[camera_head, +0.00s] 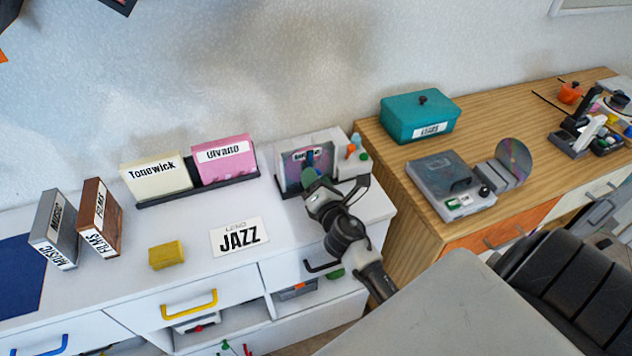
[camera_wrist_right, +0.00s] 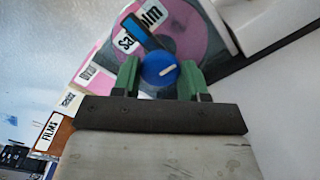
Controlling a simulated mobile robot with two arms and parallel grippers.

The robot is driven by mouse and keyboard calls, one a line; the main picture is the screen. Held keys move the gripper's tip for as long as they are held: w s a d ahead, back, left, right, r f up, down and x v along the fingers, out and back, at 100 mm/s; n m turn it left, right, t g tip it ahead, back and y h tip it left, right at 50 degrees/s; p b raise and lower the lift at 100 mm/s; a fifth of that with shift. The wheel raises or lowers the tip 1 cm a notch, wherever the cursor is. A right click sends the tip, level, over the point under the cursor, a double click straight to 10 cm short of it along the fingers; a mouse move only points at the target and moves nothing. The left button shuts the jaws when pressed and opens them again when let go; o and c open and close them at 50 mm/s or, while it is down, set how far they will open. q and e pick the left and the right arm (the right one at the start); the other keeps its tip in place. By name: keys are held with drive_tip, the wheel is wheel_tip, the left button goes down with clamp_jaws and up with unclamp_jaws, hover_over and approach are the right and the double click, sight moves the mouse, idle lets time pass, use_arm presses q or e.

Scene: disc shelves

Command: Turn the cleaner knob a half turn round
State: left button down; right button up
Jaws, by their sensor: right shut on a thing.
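The disc cleaner (camera_head: 292,182) stands at the right end of the white cabinet top, with a labelled disc (camera_head: 325,158) upright in it. A blue bar (camera_head: 311,158) lies across the disc; this bar (camera_wrist_right: 140,32) also shows in the right wrist view. The round blue knob (camera_wrist_right: 161,70) has a white mark, which lies slightly tilted from level. My right gripper (camera_head: 312,182) reaches the front of the cleaner. In the wrist view its green fingers (camera_wrist_right: 161,80) are on both sides of the knob, shut on it. The gripper hides the knob in the head view. My left gripper is not in view.
Left of the cleaner are the Tonewick case (camera_head: 155,177), the pink case (camera_head: 222,165), a yellow block (camera_head: 166,254) and a JAZZ card (camera_head: 239,237). A wooden desk (camera_head: 395,165) to the right holds a grey player (camera_head: 445,180) and a teal box (camera_head: 415,118).

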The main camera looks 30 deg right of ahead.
drive_tip(key=m, duration=0.2)
drive_tip(key=shift+f+m, duration=0.1)
drive_tip(key=shift+m, duration=0.3)
drive_tip(key=m, duration=0.3)
drive_tip(key=shift+m, duration=0.3)
drive_tip(key=m, duration=0.3)
drive_tip(key=shift+m, duration=2.2)
drive_tip(key=o, duration=0.9)
drive_tip(key=shift+o, duration=0.2)
drive_tip(key=b+v, duration=0.1)
drive_tip(key=v, duration=1)
